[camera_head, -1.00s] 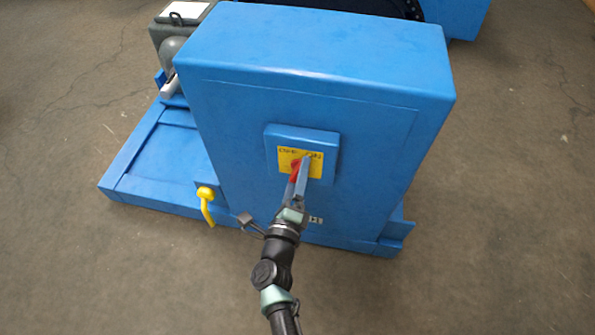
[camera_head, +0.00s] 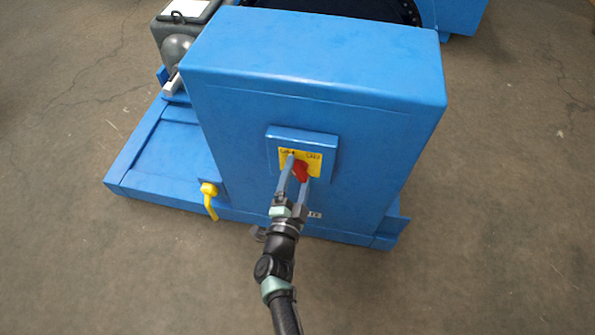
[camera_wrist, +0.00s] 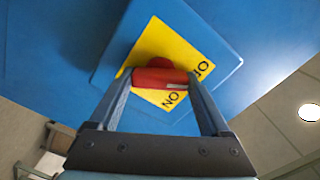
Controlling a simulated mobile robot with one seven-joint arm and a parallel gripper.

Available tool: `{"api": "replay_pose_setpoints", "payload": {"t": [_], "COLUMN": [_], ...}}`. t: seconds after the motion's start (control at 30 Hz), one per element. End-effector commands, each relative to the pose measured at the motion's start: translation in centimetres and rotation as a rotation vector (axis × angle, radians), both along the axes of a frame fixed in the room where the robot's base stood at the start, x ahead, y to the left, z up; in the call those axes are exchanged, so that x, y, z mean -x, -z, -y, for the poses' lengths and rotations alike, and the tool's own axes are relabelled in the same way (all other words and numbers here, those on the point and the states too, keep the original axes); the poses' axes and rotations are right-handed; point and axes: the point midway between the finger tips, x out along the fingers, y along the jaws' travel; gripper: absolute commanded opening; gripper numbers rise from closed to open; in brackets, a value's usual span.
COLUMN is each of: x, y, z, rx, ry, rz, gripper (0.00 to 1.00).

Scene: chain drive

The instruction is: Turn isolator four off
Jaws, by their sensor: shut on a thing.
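The isolator is a red rotary handle (camera_head: 300,171) on a yellow plate (camera_head: 314,159), mounted on a blue box (camera_head: 331,142) on the front of the blue cabinet. My gripper (camera_head: 294,164) reaches up to it, one finger on each side of the handle. In the wrist view my gripper (camera_wrist: 160,82) is shut on the red handle (camera_wrist: 158,77), which lies across between the fingertips. The yellow plate (camera_wrist: 205,48) shows "ON" at its lower edge and part of "OF" at the right. The number on the isolator cannot be read.
The blue cabinet (camera_head: 320,55) stands on a blue base (camera_head: 155,170). A yellow hook-shaped part (camera_head: 210,200) sticks out at the lower left of the cabinet. Floor is clear on the right.

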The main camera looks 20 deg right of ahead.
Motion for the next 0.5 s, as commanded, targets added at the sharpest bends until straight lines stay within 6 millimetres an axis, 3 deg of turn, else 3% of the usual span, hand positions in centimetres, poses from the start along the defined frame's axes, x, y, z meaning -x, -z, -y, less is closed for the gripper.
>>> {"api": "replay_pose_setpoints", "payload": {"t": [0.5], "x": [0.01], "y": [0.06], "z": [-0.12], "rx": [0.200], "ry": [-0.003], "rz": [-0.137], "gripper": [0.26]}}
